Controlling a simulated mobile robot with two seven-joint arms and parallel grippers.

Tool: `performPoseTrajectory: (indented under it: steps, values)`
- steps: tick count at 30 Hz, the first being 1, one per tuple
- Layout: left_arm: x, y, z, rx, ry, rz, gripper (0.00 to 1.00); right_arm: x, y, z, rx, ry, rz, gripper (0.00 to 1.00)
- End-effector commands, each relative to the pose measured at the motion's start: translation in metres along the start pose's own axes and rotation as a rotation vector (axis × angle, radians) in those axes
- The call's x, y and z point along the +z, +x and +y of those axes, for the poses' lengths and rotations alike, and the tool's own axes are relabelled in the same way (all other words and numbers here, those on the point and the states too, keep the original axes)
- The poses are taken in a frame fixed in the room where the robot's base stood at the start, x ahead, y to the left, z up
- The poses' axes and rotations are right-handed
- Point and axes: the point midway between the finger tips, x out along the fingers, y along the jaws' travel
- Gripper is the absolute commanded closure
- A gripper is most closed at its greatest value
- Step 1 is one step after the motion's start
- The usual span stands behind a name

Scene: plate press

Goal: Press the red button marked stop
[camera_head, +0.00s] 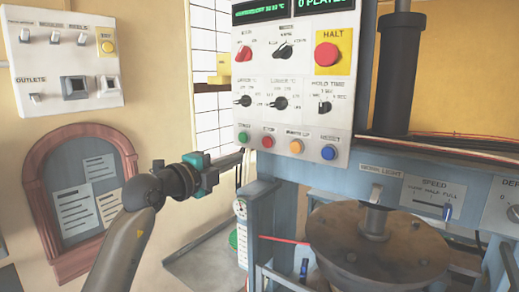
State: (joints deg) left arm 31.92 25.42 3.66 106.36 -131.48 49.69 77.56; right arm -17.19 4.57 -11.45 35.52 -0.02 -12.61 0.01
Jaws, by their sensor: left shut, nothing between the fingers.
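The red button marked stop (267,141) is in the bottom row of the white control panel (300,118). It sits between a green button (243,137) on its left and an orange button (296,146) on its right. A blue button marked reset (328,152) ends the row. My left gripper (240,158) is shut and empty. Its tip shows just below the panel's lower left corner, below and left of the stop button; I cannot tell whether it touches anything. My right gripper is not in view.
A large red halt button (326,55) on a yellow plate is higher on the panel, near several knobs. The press with its round platen (405,250) stands below right. A switch board (62,62) and notice board (80,185) hang at left.

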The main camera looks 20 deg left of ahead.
Motion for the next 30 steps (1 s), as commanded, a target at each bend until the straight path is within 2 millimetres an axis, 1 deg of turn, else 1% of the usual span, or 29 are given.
performPoseTrajectory:
  steps: [1,3,9,18,24,30]
  values:
    - [0.000,0.009,-0.002,0.000,-0.001,0.001,1.00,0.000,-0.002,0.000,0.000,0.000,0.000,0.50]
    - [0.000,0.019,-0.001,0.000,-0.002,0.001,1.00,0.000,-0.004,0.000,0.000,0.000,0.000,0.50]
    - [0.000,0.048,-0.001,-0.001,-0.001,0.001,1.00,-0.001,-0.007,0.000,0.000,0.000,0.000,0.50]
    - [-0.001,0.084,-0.001,0.000,0.000,0.001,1.00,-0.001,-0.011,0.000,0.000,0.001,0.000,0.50]
    - [0.000,0.096,0.000,0.000,0.001,0.000,1.00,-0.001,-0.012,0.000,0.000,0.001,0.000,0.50]
    - [0.000,0.100,0.000,0.000,0.002,0.000,1.00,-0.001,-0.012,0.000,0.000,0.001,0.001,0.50]
